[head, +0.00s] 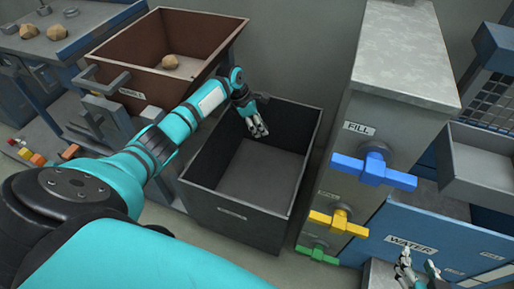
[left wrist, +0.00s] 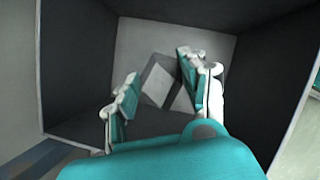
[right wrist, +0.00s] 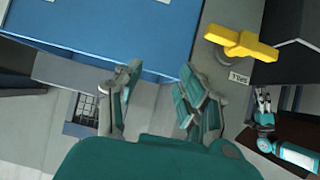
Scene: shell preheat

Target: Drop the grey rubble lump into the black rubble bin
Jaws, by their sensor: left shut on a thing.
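The black rubble bin (head: 235,222) stands open on the floor in the middle of the head view. My left gripper (head: 259,129) is over the bin's opening, near its back wall, pointing down. In the left wrist view the grey rubble lump (left wrist: 158,84) shows as grey facets between the fingers, and my left gripper is shut on it. The bin's dark walls (left wrist: 75,65) and grey floor lie around and behind it. In the head view the lump is hard to make out. My right gripper (head: 418,270) is at the lower right; the right wrist view shows its fingers apart and empty.
A brown bin (head: 120,48) with a tan lump (head: 170,62) stands left of the black bin. A grey cabinet with blue (head: 373,171), yellow (head: 338,222) and green (head: 317,253) handles stands close on its right. A blue water tank (head: 430,235) is further right.

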